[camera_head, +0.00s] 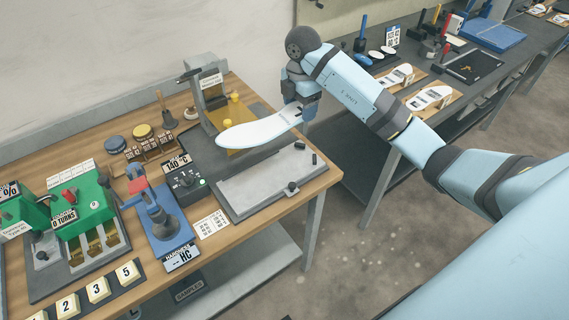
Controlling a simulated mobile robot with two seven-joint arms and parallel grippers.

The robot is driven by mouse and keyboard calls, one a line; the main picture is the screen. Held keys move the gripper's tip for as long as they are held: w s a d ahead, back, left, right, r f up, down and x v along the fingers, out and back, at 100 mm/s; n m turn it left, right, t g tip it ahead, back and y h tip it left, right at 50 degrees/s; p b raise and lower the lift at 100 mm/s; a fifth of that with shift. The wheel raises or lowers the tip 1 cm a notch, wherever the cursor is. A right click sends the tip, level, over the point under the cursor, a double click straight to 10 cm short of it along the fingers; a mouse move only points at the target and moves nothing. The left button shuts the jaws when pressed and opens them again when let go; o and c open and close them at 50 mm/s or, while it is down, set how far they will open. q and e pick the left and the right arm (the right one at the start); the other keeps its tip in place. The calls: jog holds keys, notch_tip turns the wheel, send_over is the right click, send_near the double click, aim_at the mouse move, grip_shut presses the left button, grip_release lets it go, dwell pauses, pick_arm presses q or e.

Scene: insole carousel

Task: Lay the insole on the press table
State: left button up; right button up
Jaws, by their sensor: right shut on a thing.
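A white insole (258,131) is held out over the wooden bench, above the back edge of the grey press table (265,182). My right gripper (298,112) is shut on its right end; the fingertips are partly hidden by the hand. The insole lies roughly level, its wide end pointing left. It appears apart from the press, though the exact height is hard to tell. The press frame (208,98) with brass-coloured parts stands behind it. The grey press table is a bare flat plate with a small dark knob at its front. My left gripper is not in view.
A second dark bench (450,95) at the right holds more insoles (432,97) on wooden boards. Open floor lies between the benches.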

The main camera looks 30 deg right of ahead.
send_over(297, 160)
notch_tip(297, 160, down, 13)
jog(key=shift+r, duration=0.2)
jog(key=shift+f, duration=2.75)
jog(key=shift+f, duration=0.1)
jog(key=o, duration=0.9)
